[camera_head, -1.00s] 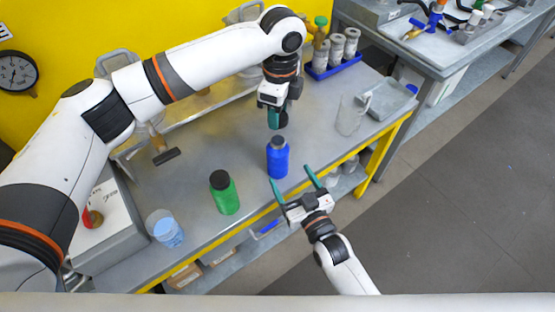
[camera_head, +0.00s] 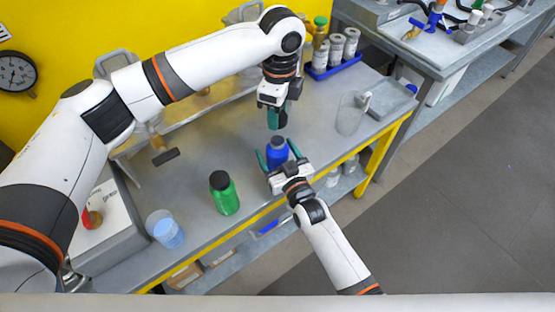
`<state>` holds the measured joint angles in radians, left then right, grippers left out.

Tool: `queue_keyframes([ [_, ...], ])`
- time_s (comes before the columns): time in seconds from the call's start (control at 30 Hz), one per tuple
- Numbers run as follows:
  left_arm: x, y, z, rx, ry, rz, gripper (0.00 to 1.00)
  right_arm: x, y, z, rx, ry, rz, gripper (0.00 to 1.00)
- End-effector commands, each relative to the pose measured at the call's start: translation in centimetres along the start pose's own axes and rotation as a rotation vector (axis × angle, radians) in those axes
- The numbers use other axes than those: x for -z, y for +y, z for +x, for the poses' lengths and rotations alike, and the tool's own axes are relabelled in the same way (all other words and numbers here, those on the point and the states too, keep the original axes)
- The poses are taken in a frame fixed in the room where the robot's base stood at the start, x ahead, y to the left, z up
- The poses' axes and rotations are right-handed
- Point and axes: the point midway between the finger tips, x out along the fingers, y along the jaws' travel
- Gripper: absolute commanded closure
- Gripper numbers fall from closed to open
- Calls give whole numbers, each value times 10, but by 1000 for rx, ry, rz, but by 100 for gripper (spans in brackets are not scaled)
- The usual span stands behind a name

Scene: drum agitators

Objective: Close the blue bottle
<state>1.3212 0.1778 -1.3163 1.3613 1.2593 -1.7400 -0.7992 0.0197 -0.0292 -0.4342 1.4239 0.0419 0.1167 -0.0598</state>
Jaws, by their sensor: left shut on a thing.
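The blue bottle (camera_head: 278,154) stands upright near the front edge of the workbench. Its top looks grey, with no black cap like the green bottle's. My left gripper (camera_head: 277,119) is above and behind it, pointing down. It is shut on a small dark piece that looks like a black cap (camera_head: 283,119), partly hidden by the fingers. My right gripper (camera_head: 278,155) reaches in from the front, with one finger on each side of the blue bottle. The fingers look apart from it. The bottle's lower part is hidden by this gripper.
A green bottle (camera_head: 224,193) with a black cap and a beaker of blue liquid (camera_head: 166,230) stand to the left. A clear glass beaker (camera_head: 350,114) and a grey tray (camera_head: 390,97) are to the right. A blue rack (camera_head: 335,67) with several grey containers is behind.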

Motion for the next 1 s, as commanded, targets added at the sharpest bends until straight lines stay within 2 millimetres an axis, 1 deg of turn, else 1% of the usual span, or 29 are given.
queue_keyframes([
  [0.03, 0, 0, 0, 0, 0, 0, 80, 0, 0, 0, 0, 0, 0, 33],
  [0.27, 0, 0, 0, 0, 0, 0, 80, 0, 0, 0, 0, 0, 0, 71],
  [0.3, 0, 0, 0, 0, 0, 0, 80, 0, 0, 0, 0, 0, 0, 78],
  [0.37, 0, 0, 0, 0, 0, 0, 80, 0, 0, 0, 0, 0, 0, 87],
  [0.47, 0, 0, 2, 1, 0, 0, 80, 0, 0, 0, 0, 0, 0, 87],
  [0.57, -1, -1, 11, 4, -1, -1, 80, 0, 0, 0, 0, 0, 0, 87],
  [0.8, -2, -1, 46, 4, -1, 0, 80, 0, 0, 0, 0, 0, 0, 87],
  [0.9, -2, 0, 50, 1, 0, 0, 80, 0, 0, 0, 0, 0, 0, 87],
  [1.0, -2, 0, 50, 0, 0, 0, 80, 0, 0, 0, 0, 0, 0, 87],
])
